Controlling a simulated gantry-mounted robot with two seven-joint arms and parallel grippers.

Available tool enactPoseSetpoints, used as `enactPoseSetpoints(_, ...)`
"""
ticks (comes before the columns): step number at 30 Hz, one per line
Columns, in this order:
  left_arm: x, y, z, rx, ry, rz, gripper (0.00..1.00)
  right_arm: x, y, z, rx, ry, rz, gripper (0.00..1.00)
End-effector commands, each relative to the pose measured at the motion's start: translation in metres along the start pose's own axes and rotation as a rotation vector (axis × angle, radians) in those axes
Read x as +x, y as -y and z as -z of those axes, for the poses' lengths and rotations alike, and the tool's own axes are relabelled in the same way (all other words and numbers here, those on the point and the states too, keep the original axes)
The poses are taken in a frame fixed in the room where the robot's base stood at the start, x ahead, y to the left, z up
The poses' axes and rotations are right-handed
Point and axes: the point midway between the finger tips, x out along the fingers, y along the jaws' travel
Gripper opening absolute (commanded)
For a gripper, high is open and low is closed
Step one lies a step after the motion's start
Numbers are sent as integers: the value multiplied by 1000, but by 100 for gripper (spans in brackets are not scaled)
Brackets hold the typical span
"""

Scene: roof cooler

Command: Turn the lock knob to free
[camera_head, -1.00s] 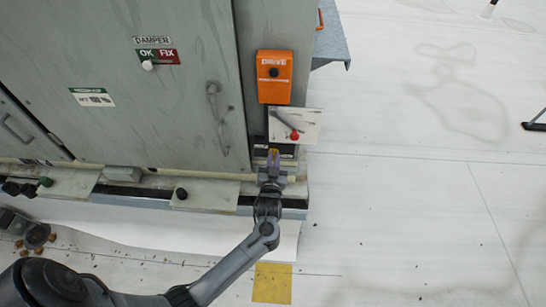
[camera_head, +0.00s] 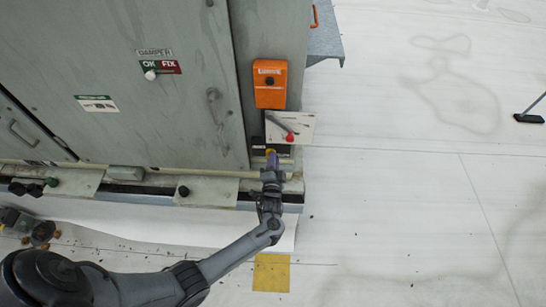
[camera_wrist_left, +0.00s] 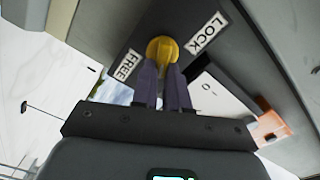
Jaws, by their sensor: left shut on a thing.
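The lock knob is yellow and round with a flat grip; it shows in the left wrist view (camera_wrist_left: 163,50) on a dark plate (camera_wrist_left: 120,30) between a LOCK label (camera_wrist_left: 207,34) and a FREE label (camera_wrist_left: 130,65). My left gripper (camera_wrist_left: 166,72) has its two purple fingers closed on the knob's grip. In the head view my left gripper (camera_head: 271,163) reaches up to the cabinet's lower right corner, and only a bit of yellow shows at its tips. The knob's exact pointing direction is hard to tell. My right gripper is not in view.
Just above the gripper is a pale plate (camera_head: 302,123) with a red-ended lever (camera_head: 289,136). Open white roof (camera_head: 400,220) lies right.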

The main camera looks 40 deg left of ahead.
Motion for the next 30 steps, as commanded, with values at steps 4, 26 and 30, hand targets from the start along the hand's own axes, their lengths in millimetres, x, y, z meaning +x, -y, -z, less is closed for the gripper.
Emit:
enactPoseSetpoints(4, 0, 0, 0, 137, 0, 0, 0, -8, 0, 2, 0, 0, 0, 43)
enactPoseSetpoints(26, 0, -7, -2, 489, 0, 0, 0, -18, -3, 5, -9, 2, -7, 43)
enactPoseSetpoints(30, 0, -7, -2, 495, 0, 0, 0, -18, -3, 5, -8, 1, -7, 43)
